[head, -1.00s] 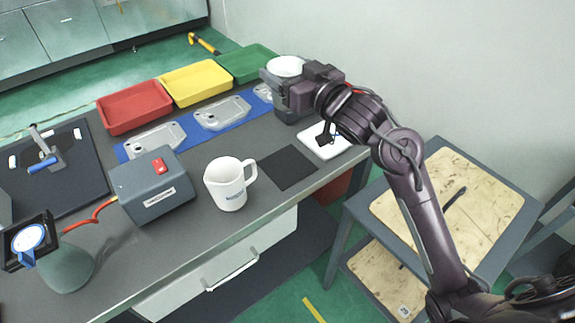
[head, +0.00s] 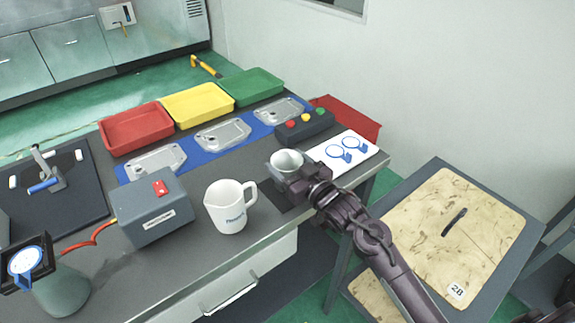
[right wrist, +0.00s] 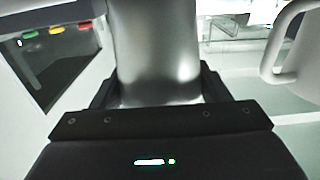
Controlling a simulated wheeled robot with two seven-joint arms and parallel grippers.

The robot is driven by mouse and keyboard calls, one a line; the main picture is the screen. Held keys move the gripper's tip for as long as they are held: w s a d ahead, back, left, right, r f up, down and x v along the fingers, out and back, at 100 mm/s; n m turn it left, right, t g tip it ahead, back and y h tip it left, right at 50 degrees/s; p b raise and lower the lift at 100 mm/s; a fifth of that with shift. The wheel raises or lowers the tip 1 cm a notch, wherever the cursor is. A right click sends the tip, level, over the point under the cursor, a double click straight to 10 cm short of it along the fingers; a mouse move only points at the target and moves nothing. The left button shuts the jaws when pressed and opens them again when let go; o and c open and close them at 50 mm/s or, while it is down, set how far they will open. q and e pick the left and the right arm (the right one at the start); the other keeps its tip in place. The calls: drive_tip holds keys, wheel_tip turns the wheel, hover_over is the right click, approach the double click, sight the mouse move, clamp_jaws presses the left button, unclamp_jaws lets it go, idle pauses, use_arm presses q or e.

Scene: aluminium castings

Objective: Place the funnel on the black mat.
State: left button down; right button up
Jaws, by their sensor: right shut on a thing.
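The funnel (head: 286,160) is a pale metallic piece with its wide opening facing up. My right gripper (head: 298,182) is shut on it, and in the right wrist view its silver wall (right wrist: 155,55) stands between the fingers. The black mat (head: 272,196) lies on the bench beneath the funnel and gripper, which hide much of it. I cannot tell whether the funnel's lower end touches the mat. My left gripper is not in view.
A white jug (head: 228,208) stands close to the left of the mat. A button box (head: 304,127) is behind the funnel, and a white card with blue rings (head: 345,152) lies to the right. The bench's front edge (head: 262,237) is near.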

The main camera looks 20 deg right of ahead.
drive_tip(key=shift+f, duration=0.35)
drive_tip(key=shift+f, duration=0.15)
drive_tip(key=o, duration=1.1)
drive_tip(key=shift+c, duration=0.2)
drive_tip(key=shift+s, duration=0.15)
drive_tip(key=b+v, duration=0.1)
drive_tip(key=v, duration=1)
drive_tip(key=shift+s, duration=0.4)
drive_tip(key=shift+d, duration=0.1)
